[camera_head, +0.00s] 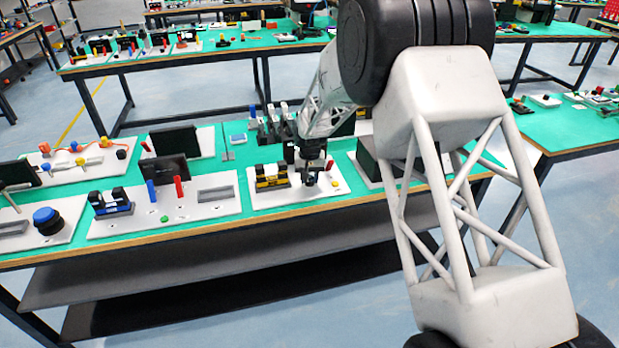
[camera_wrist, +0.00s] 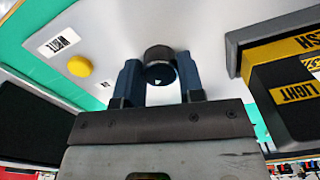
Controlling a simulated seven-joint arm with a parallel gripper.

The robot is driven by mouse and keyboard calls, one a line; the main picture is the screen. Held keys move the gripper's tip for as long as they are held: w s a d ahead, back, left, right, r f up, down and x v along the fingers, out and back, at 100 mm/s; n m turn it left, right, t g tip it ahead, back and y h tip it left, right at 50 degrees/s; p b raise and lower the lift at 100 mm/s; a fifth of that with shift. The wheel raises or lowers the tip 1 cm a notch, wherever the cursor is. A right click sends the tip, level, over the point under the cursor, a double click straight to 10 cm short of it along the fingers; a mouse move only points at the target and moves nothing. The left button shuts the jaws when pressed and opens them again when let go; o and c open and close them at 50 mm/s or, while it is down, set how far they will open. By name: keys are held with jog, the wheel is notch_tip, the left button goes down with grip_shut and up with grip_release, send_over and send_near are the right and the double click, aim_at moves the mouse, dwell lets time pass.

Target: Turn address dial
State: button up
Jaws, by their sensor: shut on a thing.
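A dark round dial (camera_wrist: 160,74) stands on a white panel in the wrist view, with a small light mark on its face. My gripper (camera_wrist: 160,80) has its two blue-grey fingers on either side of the dial and is shut on it. In the head view my gripper (camera_head: 311,177) points down at the front part of the white panel (camera_head: 285,198). The dial itself is small and mostly covered by the gripper there. I cannot read the dial's setting.
A yellow button (camera_wrist: 80,66) and a "WRITE" label (camera_wrist: 60,41) are on the panel beside the dial. A black and yellow block (camera_wrist: 285,85) marked "LIGHT" is close on the other side. A panel with a red post (camera_head: 179,187) stands further left on the green table.

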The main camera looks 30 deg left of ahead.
aim_at(310, 178)
dwell(0.3)
jog(key=o, duration=0.9)
jog(key=shift+r, duration=0.15)
jog(key=shift+r, duration=3.75)
